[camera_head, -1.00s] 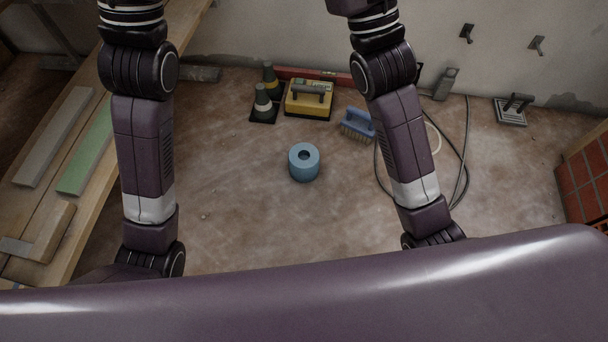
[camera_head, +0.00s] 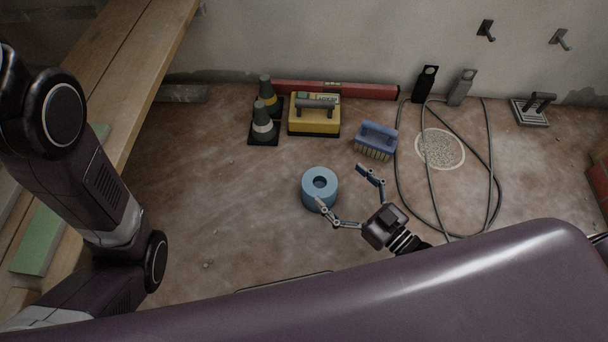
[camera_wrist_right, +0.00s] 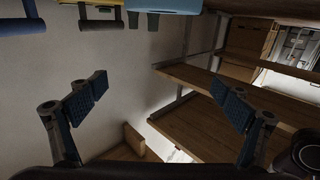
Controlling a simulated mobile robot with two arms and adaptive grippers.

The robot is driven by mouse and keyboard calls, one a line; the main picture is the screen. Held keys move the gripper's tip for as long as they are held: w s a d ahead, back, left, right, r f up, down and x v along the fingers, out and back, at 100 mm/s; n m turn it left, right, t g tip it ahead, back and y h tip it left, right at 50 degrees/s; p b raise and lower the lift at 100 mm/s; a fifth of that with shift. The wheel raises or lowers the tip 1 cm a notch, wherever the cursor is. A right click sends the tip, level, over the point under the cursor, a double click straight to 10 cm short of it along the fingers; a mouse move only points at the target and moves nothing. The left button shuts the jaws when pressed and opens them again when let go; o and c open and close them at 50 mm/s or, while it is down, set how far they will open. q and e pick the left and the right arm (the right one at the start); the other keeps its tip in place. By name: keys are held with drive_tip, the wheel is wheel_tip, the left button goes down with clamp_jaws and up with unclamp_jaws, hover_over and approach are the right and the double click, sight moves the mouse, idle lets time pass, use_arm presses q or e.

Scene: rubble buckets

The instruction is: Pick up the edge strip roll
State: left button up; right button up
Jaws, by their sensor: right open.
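The edge strip roll (camera_head: 320,197), a light blue ring with a dark centre hole, sits on the floor in the middle of the head view. My right gripper (camera_head: 341,185) is just to the right of the roll, with its fingers spread open and nothing between them. One fingertip overlaps the lower edge of the roll in the picture; I cannot tell whether it touches.
A blue brush (camera_head: 376,140) stands behind my right gripper. A yellow toolbox (camera_head: 315,124), cones (camera_head: 263,128) and a red level (camera_head: 365,91) are along the wall. A looped cable (camera_head: 493,185) lies to the right. A wooden bench (camera_head: 150,75) is at left. Floor left of the roll is clear.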

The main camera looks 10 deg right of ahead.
drive_tip(key=f, duration=0.1)
drive_tip(key=b, duration=0.7)
approach(319, 182)
drive_tip(key=shift+f+x, duration=0.2)
drive_tip(key=shift+x, duration=1)
drive_tip(key=shift+w+f, duration=0.1)
drive_tip(key=shift+f, duration=0.2)
drive_tip(key=shift+w+a+r, duration=0.2)
drive_tip(key=shift+w+a, duration=0.05)
drive_tip(key=shift+w, duration=0.2)
drive_tip(key=b+x, duration=0.3)
drive_tip(key=x, duration=0.2)
drive_tip(key=shift+w+a+b, duration=0.2)
drive_tip(key=shift+w+b, duration=0.15)
drive_tip(key=shift+b, duration=0.05)
drive_tip(key=shift+w+a, duration=0.15)
drive_tip(key=shift+w, duration=0.15)
drive_tip(key=shift+r, duration=0.1)
